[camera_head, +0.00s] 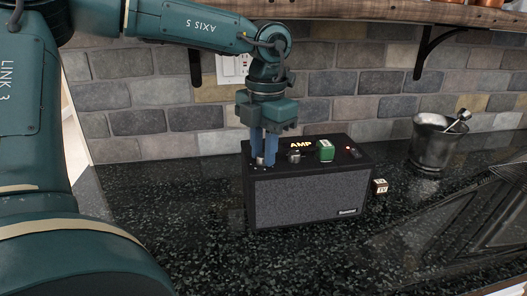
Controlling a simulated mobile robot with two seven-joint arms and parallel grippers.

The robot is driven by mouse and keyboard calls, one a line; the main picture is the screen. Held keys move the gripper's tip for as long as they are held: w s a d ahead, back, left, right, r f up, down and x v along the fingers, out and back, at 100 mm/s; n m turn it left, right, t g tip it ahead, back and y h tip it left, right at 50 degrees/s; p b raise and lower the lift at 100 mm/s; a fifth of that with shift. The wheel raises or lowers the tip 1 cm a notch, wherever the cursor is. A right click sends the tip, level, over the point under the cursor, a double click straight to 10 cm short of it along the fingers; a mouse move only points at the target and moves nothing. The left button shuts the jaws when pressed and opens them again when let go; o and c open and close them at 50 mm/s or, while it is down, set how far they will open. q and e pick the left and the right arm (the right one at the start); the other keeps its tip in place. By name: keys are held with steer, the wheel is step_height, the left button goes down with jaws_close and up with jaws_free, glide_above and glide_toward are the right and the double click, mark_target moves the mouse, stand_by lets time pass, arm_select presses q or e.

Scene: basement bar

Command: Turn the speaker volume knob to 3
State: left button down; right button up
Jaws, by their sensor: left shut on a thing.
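A black speaker (305,198) with a grey mesh front stands on the dark counter. Its top panel carries a lit "AMP" label and a small red light. My left gripper (264,158) points down over the left end of the speaker's top. Its blue fingers are shut on a small silvery knob (260,161), mostly hidden between them. Another dark knob (294,157) stands just right of the fingers. The knob's markings and setting are too small to read. My right gripper is not in view.
A green block (326,150) sits on the speaker's top. A small dice-like cube (380,187) lies right of the speaker. A metal bucket (433,146) with a utensil stands further right. A wooden shelf (440,12) hangs above; the front counter is clear.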

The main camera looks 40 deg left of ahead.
arm_select(q)
steer(key=shift+m, duration=2.2)
steer(key=c, duration=1.2)
jaws_free()
steer(key=shift+c, duration=0.2)
steer(key=shift+r, duration=0.1)
step_height(320, 180, up, 13)
steer(key=shift+s+d+p, duration=0.15)
steer(key=shift+d+p, duration=0.15)
steer(key=shift+p, duration=0.05)
